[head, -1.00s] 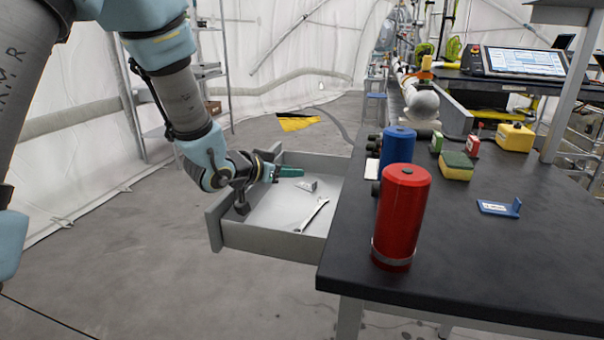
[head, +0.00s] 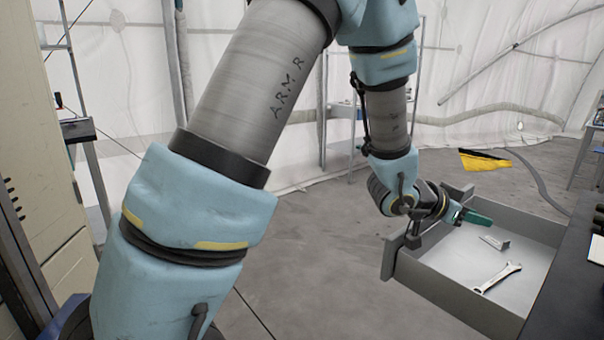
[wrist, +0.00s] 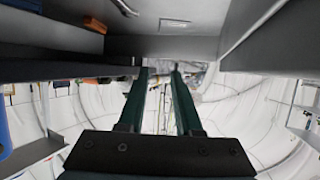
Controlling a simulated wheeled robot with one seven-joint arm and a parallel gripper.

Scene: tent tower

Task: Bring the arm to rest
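My arm reaches down from the top of the head view to an open grey drawer (head: 455,294). My gripper (head: 487,220) has green fingers and is over the drawer's left part, near its back wall. The wrist view shows the two fingers (wrist: 158,72) apart with a gap between them and nothing held. Part of my wrist overlaps the drawer's left end in the head view, so I cannot tell whether they touch.
A wrench (head: 497,278) and a small grey piece (head: 494,243) lie in the drawer. The dark bench (head: 575,285) is at the right edge. A beige cabinet (head: 45,150) stands at left. A yellow-and-black item (head: 484,160) lies behind the drawer. Grey floor is open left of the drawer.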

